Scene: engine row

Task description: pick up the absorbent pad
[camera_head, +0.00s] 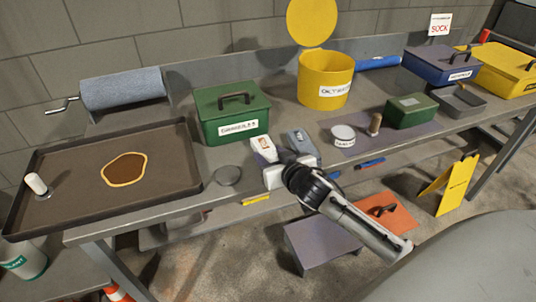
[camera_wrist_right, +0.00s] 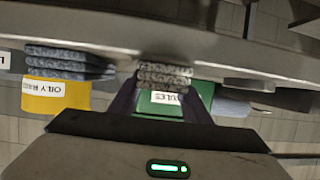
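A light, speckled pad stack (camera_wrist_right: 165,76) is in the right wrist view, at the fingertips of my right gripper (camera_wrist_right: 163,92). The fingers stand apart, one on either side of it; whether they touch it I cannot tell. In the head view a pale item with a label (camera_head: 263,148) and a blue-grey one (camera_head: 300,141) lie side by side at the bench front, just beyond my right gripper (camera_head: 288,165). A darker grey pad stack (camera_wrist_right: 66,63) is to the left in the wrist view. Which is the absorbent pad is unclear. My left gripper is not in view.
A tray (camera_head: 75,195) with a brown puddle (camera_head: 125,169) is at the left, before a grey roll (camera_head: 123,90). A green box (camera_head: 231,112) and an open yellow bin (camera_head: 325,80) stand behind the pads.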

